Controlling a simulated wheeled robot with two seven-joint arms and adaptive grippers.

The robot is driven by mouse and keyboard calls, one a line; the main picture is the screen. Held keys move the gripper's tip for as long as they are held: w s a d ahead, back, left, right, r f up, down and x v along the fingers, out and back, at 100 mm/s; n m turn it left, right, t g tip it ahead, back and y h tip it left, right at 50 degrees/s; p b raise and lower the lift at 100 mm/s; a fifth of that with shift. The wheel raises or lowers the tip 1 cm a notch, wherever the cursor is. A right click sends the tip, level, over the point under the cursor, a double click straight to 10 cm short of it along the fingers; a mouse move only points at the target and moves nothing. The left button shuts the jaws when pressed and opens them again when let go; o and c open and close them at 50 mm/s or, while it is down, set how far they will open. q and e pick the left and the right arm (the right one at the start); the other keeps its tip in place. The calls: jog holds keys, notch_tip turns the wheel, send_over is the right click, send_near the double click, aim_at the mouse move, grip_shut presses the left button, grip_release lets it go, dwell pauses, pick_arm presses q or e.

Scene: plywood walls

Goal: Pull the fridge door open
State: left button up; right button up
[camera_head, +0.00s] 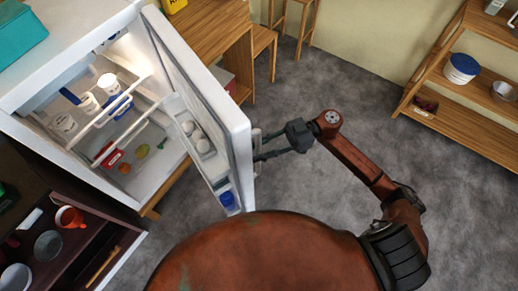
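The fridge (62,60) stands at the left, and its white door (207,84) is swung well open, showing the lit shelves inside. The light door handle (257,140) is on the outer face, near the door's free edge. My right gripper (262,146) reaches it from the right. Its dark fingers are spread apart with a visible gap, at the handle; whether they touch it is unclear. My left gripper is not in view.
A dark cabinet with cups (70,217) stands at the lower left. A wooden desk (215,32) and stools (290,25) are behind the door. A wooden shelf (470,95) is at the upper right. The grey carpet around my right arm is clear.

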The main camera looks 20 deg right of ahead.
grip_shut()
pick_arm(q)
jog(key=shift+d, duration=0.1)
pick_arm(e)
jog(key=shift+w+d, duration=0.1)
jog(key=shift+d, duration=0.05)
